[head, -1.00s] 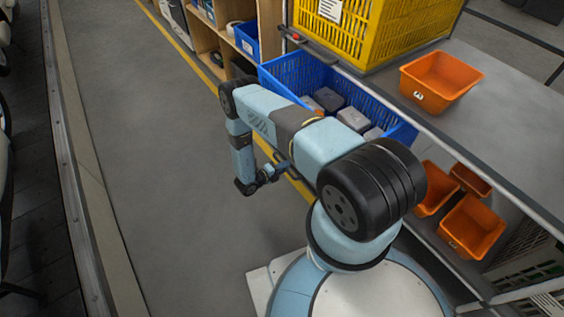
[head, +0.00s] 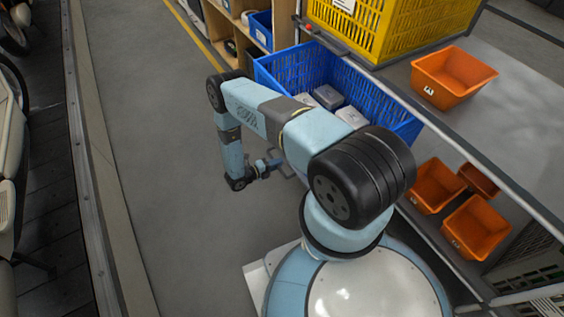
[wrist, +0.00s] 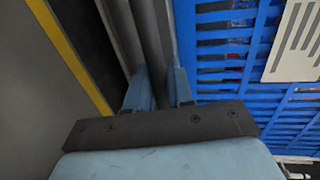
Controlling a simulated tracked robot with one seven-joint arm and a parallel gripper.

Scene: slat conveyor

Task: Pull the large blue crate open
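The large blue crate (head: 288,66) sits under the shelf at the right in the head view, partly pulled out, with grey boxes (head: 328,97) inside. Part of it is hidden behind my arm. My gripper (head: 268,166) is low in front of the crate, beside the aisle floor. In the wrist view, my gripper (wrist: 160,82) has its two fingers around a grey bar-like handle (wrist: 146,35) that runs along the crate's slatted front, and it looks shut on it. The blue slats and a white label show in the wrist view (wrist: 222,65) to the right of the fingers.
A yellow crate (head: 400,30) and an orange bin (head: 450,78) stand on the surface above. Several orange bins (head: 474,228) sit on the lower shelf. A wooden shelf (head: 232,45) stands further back. The grey aisle floor (head: 150,170) at the left is clear.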

